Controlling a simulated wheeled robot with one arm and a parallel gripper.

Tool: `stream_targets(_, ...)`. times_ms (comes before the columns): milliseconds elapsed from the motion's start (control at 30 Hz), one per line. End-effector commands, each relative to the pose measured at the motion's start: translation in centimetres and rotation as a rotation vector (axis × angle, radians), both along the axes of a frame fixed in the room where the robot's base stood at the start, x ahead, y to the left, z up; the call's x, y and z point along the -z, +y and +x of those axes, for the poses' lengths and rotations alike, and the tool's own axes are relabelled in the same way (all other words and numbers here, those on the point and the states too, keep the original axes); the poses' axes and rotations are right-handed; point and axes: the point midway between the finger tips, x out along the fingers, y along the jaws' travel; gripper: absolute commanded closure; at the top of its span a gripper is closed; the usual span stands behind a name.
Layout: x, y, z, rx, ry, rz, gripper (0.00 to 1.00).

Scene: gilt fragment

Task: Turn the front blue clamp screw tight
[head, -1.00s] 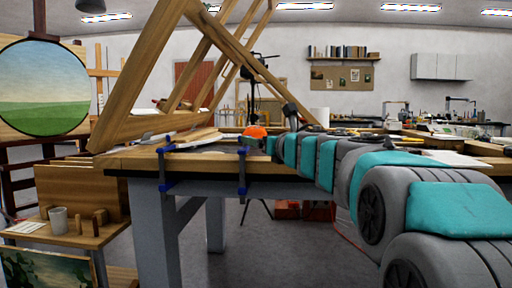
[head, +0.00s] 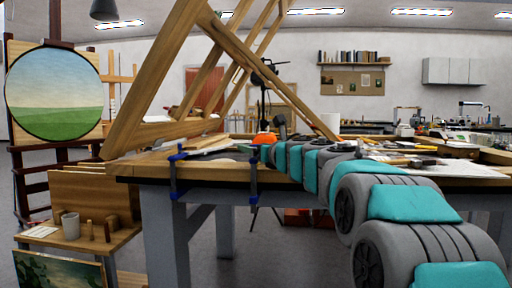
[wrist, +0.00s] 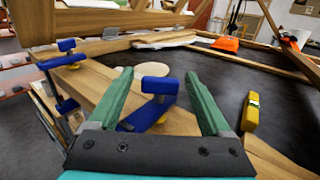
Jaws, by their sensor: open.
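Two blue clamps grip the wooden table edge: a left one (head: 176,178) and a right one (head: 253,178) in the head view. In the wrist view, one blue clamp (wrist: 155,86) lies between the green fingers of my gripper (wrist: 163,77), its blue top block standing just beyond the palm. The other blue clamp (wrist: 62,82) is off to the left. My gripper is open, one finger on each side of the nearer clamp; I cannot tell whether they touch it. In the head view my arm hides the fingers.
A large wooden frame (head: 160,132) leans up from the table (head: 140,166). An orange object (head: 264,138) lies beyond the clamps and a yellow block (wrist: 251,112) sits right of my gripper. A side shelf (head: 105,238) with a mug stands at the left.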

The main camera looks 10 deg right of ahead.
Motion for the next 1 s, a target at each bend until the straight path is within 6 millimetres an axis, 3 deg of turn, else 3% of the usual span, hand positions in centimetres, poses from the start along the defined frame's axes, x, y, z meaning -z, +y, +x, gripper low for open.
stream_targets(233, -0.05, -0.01, 0.01, 0.000, -0.001, 0.000, 0.19)
stream_targets(900, -0.08, 0.00, -0.01, 0.000, -0.001, -0.001, 0.94)
stream_targets(1000, -0.08, 0.01, -0.01, 0.000, -0.001, -0.001, 1.00)
